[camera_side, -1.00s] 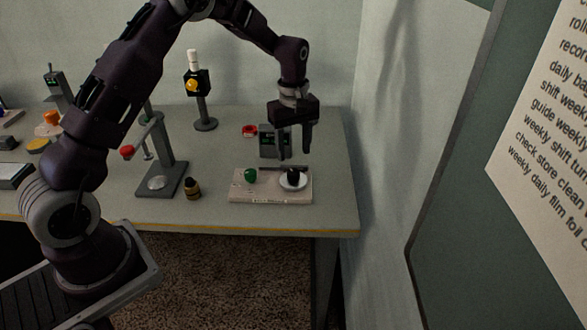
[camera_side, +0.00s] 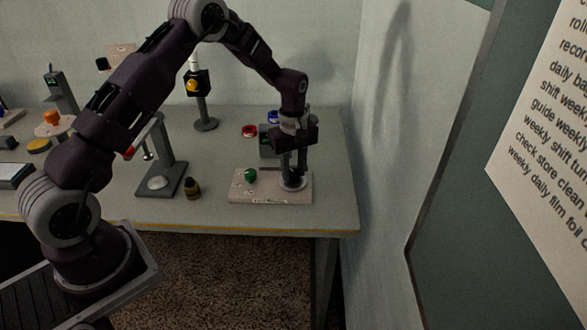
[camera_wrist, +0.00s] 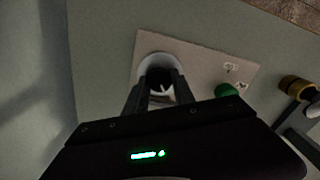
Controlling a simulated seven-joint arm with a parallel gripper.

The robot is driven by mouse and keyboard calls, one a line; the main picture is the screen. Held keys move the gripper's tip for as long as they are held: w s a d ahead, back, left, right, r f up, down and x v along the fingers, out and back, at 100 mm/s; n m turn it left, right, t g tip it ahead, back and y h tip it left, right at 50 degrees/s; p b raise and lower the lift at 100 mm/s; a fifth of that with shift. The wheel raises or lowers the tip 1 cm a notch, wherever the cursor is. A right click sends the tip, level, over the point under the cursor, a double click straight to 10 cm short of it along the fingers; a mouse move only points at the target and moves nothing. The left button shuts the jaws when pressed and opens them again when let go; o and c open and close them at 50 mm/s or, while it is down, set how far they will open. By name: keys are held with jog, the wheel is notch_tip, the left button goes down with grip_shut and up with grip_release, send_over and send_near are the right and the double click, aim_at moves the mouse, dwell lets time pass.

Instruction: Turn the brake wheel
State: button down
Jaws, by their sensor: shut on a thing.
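The brake wheel appears to be the white disc (camera_side: 288,187) with a dark knob at its centre, on the right part of a pale board (camera_side: 240,196). In the wrist view the white disc (camera_wrist: 147,64) shows beyond my fingertips, with the dark knob (camera_wrist: 158,76) between them. My gripper (camera_side: 293,178) points down over the disc and is shut on the dark knob. It also shows in the wrist view (camera_wrist: 160,80). The fingers hide most of the knob in the side view.
A green knob (camera_side: 250,175) sits left of the disc on the same board. The table's right edge is close.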

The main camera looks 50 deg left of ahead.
jog(key=shift+m, duration=0.3)
jog(key=m, duration=0.6)
jog(key=shift+m, duration=0.4)
jog(key=m, duration=2)
jog(key=shift+a+m, duration=0.1)
jog(key=shift+m, duration=0.2)
